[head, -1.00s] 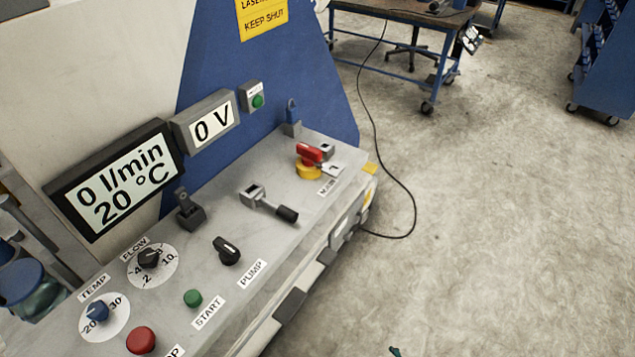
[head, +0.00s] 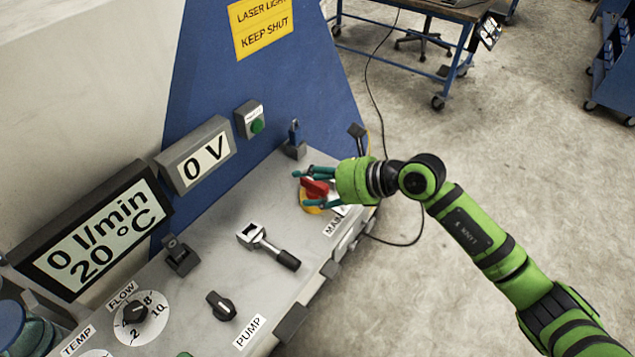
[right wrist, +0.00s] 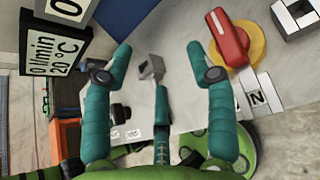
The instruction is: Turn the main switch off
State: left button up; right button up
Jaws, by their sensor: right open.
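The main switch (head: 317,188) has a red handle on a round yellow plate, at the far right end of the grey panel. In the right wrist view its red handle (right wrist: 228,38) lies right of the fingers, not between them. The label beside it is partly hidden by my gripper in the head view. My right gripper (head: 303,188) has its teal fingers spread and empty, close over the switch. In the right wrist view the open right gripper (right wrist: 159,62) points at the panel left of the switch. Contact cannot be told. My left gripper is not in view.
A lever with a black grip (head: 268,245) and the black PUMP knob (head: 221,306) sit nearer on the panel. A voltage display reading 0 V (head: 206,158) and a blue wall (head: 270,90) stand behind. Open floor (head: 540,150) lies to the right.

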aim_at(318, 185)
jog(key=d+h, duration=0.1)
jog(key=w+d+f+n+h, duration=0.1)
jog(key=d, duration=0.1)
jog(key=w+d+h, duration=0.1)
jog(key=shift+d+f+n+h, duration=0.25)
jog(key=shift+d+n+h, duration=0.05)
jog(key=b+x, duration=0.3)
jog(key=x, duration=0.3)
jog(key=shift+w+d+b, duration=0.1)
jog(key=shift+b, duration=0.2)
jog(key=shift+w+a+f, duration=0.25)
jog(key=shift+a+f, duration=0.05)
jog(key=shift+a, duration=0.05)
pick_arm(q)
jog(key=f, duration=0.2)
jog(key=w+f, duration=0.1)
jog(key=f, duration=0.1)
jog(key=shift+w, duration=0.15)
pick_arm(e)
grip_shut()
